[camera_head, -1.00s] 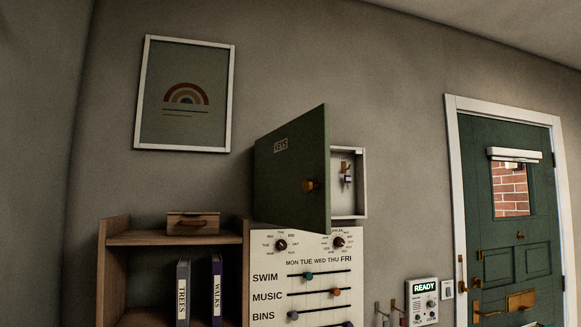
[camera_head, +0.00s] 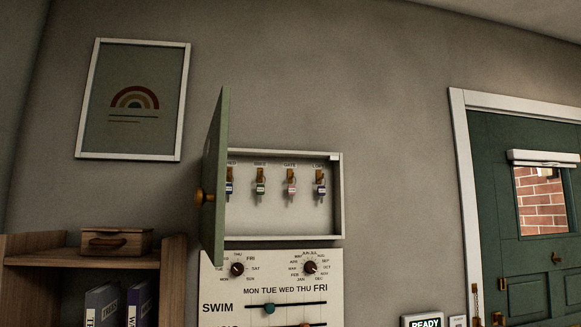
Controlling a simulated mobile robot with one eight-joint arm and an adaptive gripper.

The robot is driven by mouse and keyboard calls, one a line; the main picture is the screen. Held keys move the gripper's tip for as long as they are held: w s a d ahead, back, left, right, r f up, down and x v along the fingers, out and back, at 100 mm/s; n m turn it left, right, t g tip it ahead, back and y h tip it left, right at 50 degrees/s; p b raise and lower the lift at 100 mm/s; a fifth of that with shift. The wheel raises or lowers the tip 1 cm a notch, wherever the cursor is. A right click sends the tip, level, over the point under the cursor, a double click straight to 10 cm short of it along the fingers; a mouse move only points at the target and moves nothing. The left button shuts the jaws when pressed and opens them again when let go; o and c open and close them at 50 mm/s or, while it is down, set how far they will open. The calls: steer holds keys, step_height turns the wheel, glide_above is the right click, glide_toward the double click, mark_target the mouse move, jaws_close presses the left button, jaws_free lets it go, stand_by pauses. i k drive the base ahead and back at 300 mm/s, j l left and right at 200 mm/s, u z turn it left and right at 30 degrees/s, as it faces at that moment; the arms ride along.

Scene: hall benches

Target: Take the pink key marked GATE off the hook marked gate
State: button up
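A white key cabinet (camera_head: 337,197) hangs on the wall with its green door (camera_head: 217,180) swung out to the left. Inside, several keys hang in a row on brass hooks under small labels. The pink key (camera_head: 291,187) hangs third from the left among those visible, on the hook marked gate (camera_head: 290,173). A green-tagged key (camera_head: 260,188) hangs to its left and a blue-tagged key (camera_head: 320,190) to its right. Another tagged key (camera_head: 229,187) is partly hidden by the door edge. My gripper is not in view.
The open door with its brass knob (camera_head: 199,196) juts out at the cabinet's left. A white panel (camera_head: 225,310) with dials and sliders is below. A wooden shelf (camera_head: 90,257) with a box (camera_head: 117,241) stands lower left. The wall right of the cabinet is bare.

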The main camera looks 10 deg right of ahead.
mark_target(292, 189)
steer(key=i+l+u, duration=0.35)
steer(key=l, duration=0.25)
steer(key=i+l+u, duration=0.15)
steer(key=i+l, duration=0.05)
steer(key=l, duration=0.1)
